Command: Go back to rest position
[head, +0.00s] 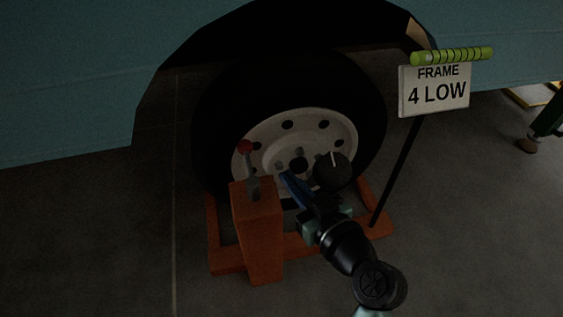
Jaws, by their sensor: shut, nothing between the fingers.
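My gripper (287,177) is shut and empty. It is in the head view, low in front of the wheel hub, with its blue fingers pointing up and left toward the red-topped lever (246,160). The lever stands on an orange post (258,236) just left of the fingertips. I cannot tell whether the fingers touch the lever, but a small gap seems to lie between them. A dark round knob-like part (332,171) shows just right of the fingers. My arm reaches in from the bottom right and hides part of the orange base.
An orange frame (226,262) surrounds the foot of the tyre (225,125), under the teal camper body (70,90). A sign reading "FRAME 4 LOW" (436,92) stands on a thin pole at the right, a green-yellow level (455,55) on top. Floor at left is clear.

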